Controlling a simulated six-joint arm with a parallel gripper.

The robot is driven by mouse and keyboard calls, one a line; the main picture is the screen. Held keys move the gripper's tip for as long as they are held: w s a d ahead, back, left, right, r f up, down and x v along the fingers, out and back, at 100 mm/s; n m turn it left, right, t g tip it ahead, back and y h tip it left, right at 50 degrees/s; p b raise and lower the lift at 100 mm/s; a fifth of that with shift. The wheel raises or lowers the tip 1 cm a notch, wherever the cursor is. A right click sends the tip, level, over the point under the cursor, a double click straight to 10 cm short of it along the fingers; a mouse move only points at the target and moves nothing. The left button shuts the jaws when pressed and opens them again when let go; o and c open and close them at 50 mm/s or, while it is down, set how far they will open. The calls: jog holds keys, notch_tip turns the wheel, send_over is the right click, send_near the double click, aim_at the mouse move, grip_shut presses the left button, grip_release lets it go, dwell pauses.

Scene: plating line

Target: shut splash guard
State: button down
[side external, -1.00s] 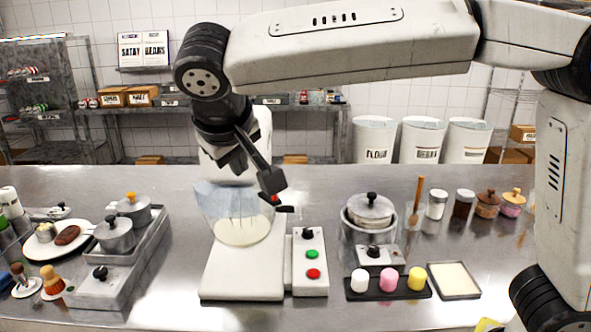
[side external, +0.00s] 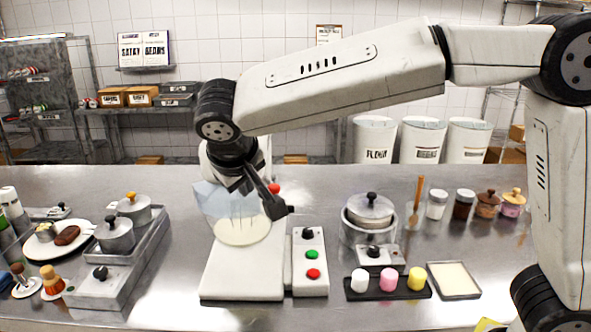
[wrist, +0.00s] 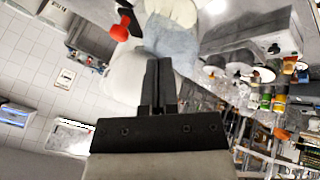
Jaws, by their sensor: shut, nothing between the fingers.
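The splash guard (side external: 225,201) is a translucent bluish shield around the white mixer's (side external: 240,272) bowl area, above a pale round bowl (side external: 243,232). It also shows in the wrist view (wrist: 173,45) beyond my fingers. My gripper (side external: 277,210) is shut and empty, pointing down at the guard's right side. In the wrist view its fingers (wrist: 158,68) are together in front of the guard; whether they touch it I cannot tell. A red knob (side external: 274,188) shows just behind my gripper, and on a dark stem in the wrist view (wrist: 123,30).
A control box (side external: 310,262) with green and red buttons stands right of the mixer. Farther right are a lidded pot (side external: 369,212) and a dark tray with coloured pieces (side external: 388,285). A grey unit with pots (side external: 112,262) stands left. Bare counter lies in front of the back shelves.

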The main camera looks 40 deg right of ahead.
aim_at(276, 188)
jog(key=shift+w+d+f, duration=0.2)
jog(key=shift+d+f, duration=0.25)
jog(key=shift+d, duration=0.35)
jog(key=shift+w+d+f, duration=0.2)
jog(key=shift+d+f, duration=0.25)
jog(key=shift+d, duration=0.4)
jog(key=shift+w+d+f, duration=0.2)
jog(key=shift+d+f, duration=0.25)
jog(key=shift+d, duration=0.35)
jog(key=shift+d, duration=0.1)
jog(key=shift+s+d+n+t+y, duration=0.2)
jog(key=shift+d+n, duration=0.2)
jog(key=shift+d, duration=0.15)
jog(key=shift+s+d+n+t+y, duration=0.1)
jog(key=shift+d+n+t+y, duration=0.1)
jog(key=shift+d+n, duration=0.3)
jog(key=w+d+n+y, duration=0.3)
jog(key=d+n, duration=0.3)
jog(key=d, duration=0.2)
jog(key=w+d+n+y, duration=0.4)
jog(key=w+d+n, duration=0.1)
jog(key=d+n, duration=0.2)
jog(key=shift+w+d+t, duration=0.3)
jog(key=shift+w+d, duration=0.05)
